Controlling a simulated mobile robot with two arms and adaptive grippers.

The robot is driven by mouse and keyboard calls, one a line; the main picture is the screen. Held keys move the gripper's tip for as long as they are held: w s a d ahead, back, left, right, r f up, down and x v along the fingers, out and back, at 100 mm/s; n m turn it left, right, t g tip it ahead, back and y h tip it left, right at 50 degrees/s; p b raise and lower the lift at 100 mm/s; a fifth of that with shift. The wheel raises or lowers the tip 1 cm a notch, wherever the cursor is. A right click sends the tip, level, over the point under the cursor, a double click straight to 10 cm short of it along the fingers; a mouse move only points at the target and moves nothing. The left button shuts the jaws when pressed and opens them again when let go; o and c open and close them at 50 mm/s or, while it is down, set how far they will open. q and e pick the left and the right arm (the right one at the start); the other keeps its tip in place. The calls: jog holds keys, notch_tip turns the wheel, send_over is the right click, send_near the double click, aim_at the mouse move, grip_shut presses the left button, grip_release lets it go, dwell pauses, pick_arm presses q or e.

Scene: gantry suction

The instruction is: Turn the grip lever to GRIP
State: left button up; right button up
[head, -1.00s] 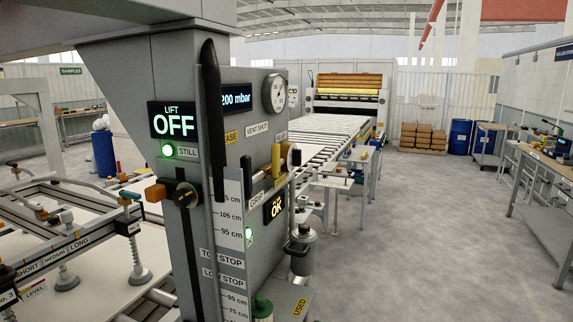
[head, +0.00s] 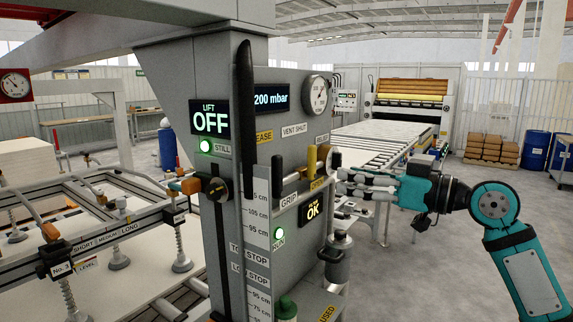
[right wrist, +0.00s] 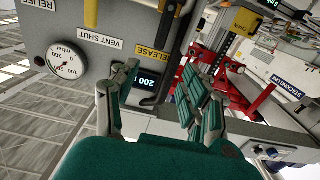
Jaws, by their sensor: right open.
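A black lever (head: 277,181) stands roughly upright on the grey column's panel, between the RELEASE label (head: 264,137) and the GRIP label (head: 289,197). In the right wrist view a black bent bar (right wrist: 163,88) shows beside the RELEASE label (right wrist: 154,60); I cannot tell for sure that it is the same lever. My right gripper (head: 343,180) is open and empty, to the right of the panel, its fingers pointing left towards it. In the right wrist view its spread fingers (right wrist: 160,76) frame part of the panel. My left gripper is not in view.
A yellow handle (head: 311,160) stands on the panel between the black lever and my right gripper. A round gauge (head: 318,95) sits above. A roller conveyor (head: 375,142) runs behind; open floor lies at right.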

aim_at(282, 163)
jog(key=p+x, duration=0.6)
jog(key=x, duration=1.1)
jog(key=shift+p, duration=0.4)
jog(key=shift+w+a+f, duration=0.1)
jog(key=shift+w+a, duration=0.15)
jog(key=shift+a, duration=0.1)
grip_shut()
